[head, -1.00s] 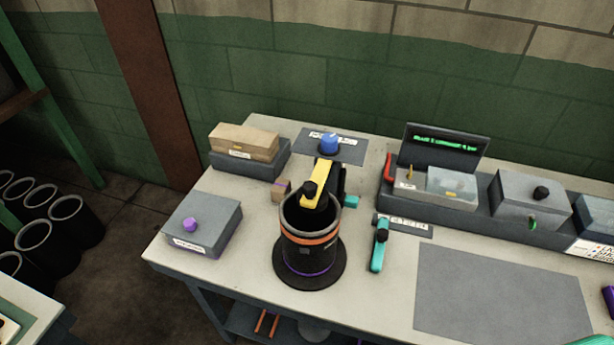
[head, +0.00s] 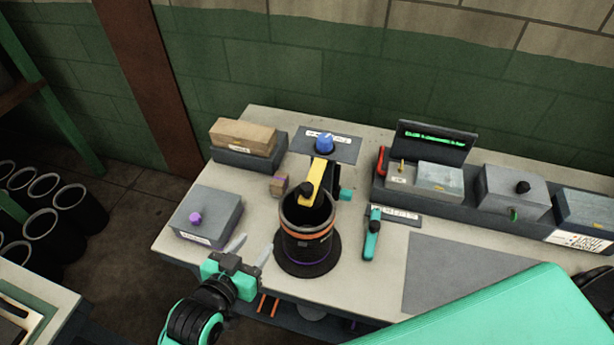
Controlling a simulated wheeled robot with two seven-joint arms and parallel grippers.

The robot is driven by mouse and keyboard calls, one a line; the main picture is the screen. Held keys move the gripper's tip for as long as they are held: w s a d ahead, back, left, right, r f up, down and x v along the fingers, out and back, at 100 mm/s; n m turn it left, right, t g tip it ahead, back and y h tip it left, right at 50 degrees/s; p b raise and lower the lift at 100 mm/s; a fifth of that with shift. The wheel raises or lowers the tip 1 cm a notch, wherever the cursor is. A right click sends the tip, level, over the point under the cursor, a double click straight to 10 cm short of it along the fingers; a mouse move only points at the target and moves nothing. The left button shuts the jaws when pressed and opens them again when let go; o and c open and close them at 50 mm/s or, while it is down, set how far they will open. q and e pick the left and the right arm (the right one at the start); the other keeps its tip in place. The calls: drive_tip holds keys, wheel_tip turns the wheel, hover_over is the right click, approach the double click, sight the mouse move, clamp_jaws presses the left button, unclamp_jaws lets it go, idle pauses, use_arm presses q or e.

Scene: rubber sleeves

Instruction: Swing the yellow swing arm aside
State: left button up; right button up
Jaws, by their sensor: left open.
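The yellow swing arm (head: 317,178) reaches from a black post behind the black cylinder (head: 306,246) to over its open top. A black knob (head: 307,190) sits on the arm's near end, above the cylinder's mouth. The cylinder has an orange band and stands upright on a round black base. My left gripper (head: 250,250) is in front and to the left of the cylinder, low near the table's front edge. Its two grey fingers are apart with nothing between them. It does not touch the swing arm. My right gripper does not show.
A grey box with a purple knob (head: 196,217) stands left of the cylinder. A small brown block (head: 278,186) and a blue knob (head: 324,143) are behind it. A teal-handled tool (head: 371,239) lies to the right. The grey mat (head: 455,268) is bare where visible.

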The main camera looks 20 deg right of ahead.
sight(310, 185)
use_arm(q)
drive_tip(key=s+d+r+m+h, duration=0.2)
drive_tip(key=d+r+h, duration=0.25)
drive_tip(key=r, duration=0.35)
drive_tip(key=shift+y, duration=0.25)
drive_tip(key=p+x, duration=0.1)
drive_tip(key=x, duration=0.3)
drive_tip(key=p+x, duration=0.1)
drive_tip(key=x, duration=0.3)
drive_tip(key=p+x, duration=0.2)
drive_tip(key=x, duration=0.2)
drive_tip(key=shift+w+d+r, duration=0.1)
drive_tip(key=shift+d+r, duration=0.15)
drive_tip(key=shift+r, duration=0.15)
drive_tip(key=shift+p+x, duration=0.3)
drive_tip(key=shift+x, duration=0.6)
drive_tip(key=shift+f, duration=0.15)
clamp_jaws()
